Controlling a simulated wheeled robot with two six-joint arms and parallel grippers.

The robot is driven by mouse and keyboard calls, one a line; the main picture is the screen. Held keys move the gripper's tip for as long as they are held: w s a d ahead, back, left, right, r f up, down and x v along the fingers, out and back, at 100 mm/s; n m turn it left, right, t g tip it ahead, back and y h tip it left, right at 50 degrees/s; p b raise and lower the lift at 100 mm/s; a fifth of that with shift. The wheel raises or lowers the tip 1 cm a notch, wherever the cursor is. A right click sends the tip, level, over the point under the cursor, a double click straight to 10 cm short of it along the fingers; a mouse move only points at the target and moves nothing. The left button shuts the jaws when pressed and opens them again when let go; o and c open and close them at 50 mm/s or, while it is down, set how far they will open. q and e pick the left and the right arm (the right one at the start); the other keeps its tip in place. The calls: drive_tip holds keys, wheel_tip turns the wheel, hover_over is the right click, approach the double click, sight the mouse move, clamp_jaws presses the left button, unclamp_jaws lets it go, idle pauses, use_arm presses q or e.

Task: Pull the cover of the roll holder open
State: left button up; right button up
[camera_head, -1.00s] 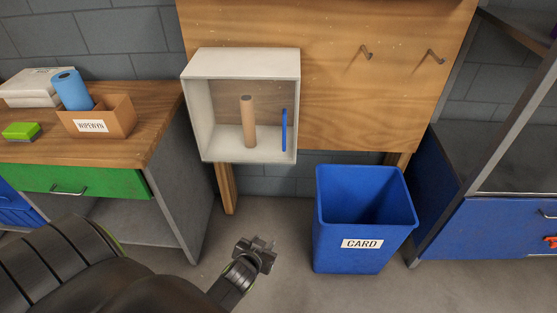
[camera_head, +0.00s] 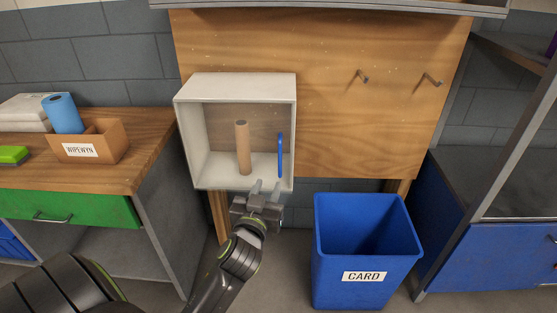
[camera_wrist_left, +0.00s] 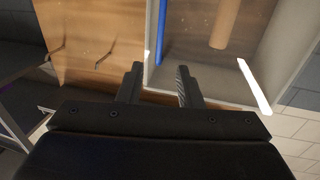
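The roll holder (camera_head: 235,86) is a white box on the wooden board, with a brown cardboard tube (camera_head: 242,148) standing inside. Its front cover looks clear and shut, with a vertical blue handle (camera_head: 280,155) near the right edge. My left gripper (camera_head: 265,187) is just below the handle, in front of the holder's lower edge, empty with its fingers apart. In the left wrist view, the fingers (camera_wrist_left: 160,85) point toward the blue handle (camera_wrist_left: 162,30), which is beyond the tips and not between them. The tube (camera_wrist_left: 226,22) shows at the upper right. My right gripper is out of view.
A blue bin (camera_head: 364,275) labelled CARD stands on the floor at the right, below the board. Two metal hooks (camera_head: 432,80) stick out of the board. A wooden workbench (camera_head: 150,135) with a cardboard box (camera_head: 90,148) and a blue roll (camera_head: 63,113) is at the left.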

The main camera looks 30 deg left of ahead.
sight(280, 157)
use_arm(q)
drive_tip(key=x, duration=1.2)
drive_tip(key=shift+w, duration=0.15)
drive_tip(key=shift+c, duration=0.2)
clamp_jaws()
